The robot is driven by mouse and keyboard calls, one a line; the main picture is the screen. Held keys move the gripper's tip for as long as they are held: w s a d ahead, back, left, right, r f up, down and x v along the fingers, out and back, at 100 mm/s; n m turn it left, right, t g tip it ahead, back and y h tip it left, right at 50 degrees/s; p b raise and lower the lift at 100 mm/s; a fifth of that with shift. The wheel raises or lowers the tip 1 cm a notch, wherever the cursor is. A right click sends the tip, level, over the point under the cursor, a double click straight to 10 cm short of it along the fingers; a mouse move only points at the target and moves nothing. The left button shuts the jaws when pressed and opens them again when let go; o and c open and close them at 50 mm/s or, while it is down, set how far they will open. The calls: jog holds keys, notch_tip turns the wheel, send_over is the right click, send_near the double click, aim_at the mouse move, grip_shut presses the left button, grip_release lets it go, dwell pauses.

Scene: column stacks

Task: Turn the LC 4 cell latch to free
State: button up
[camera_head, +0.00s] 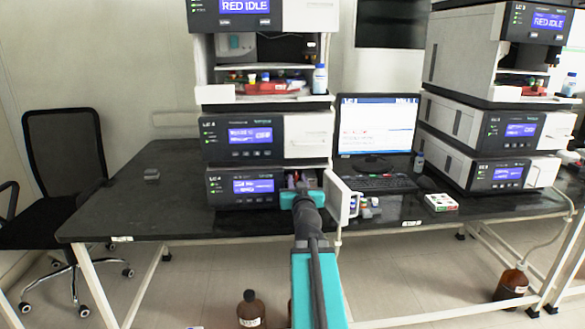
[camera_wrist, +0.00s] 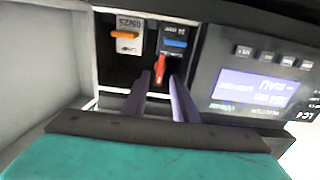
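The LC 4 module (camera_head: 240,186) is the lowest box of the left stack, and its door (camera_head: 341,198) stands open to the right. My gripper (camera_head: 300,184) is at the open bay. In the wrist view, which shows the module upside down, a small red lever (camera_wrist: 160,67) stands upright between the tips of my gripper (camera_wrist: 162,82). The fingers are apart, with narrow gaps beside the lever; contact is unclear. An orange handle (camera_wrist: 124,35) and a blue handle (camera_wrist: 175,43) sit on labelled parts nearby. No readable label marks the red lever as the cell latch.
The LC 3 module (camera_head: 240,140) sits directly above. Small items lie by the door. The black bench top (camera_head: 140,205) is mostly clear at left.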

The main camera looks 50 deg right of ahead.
jog(key=shift+w+d, duration=0.3)
jog(key=shift+x, duration=3.7)
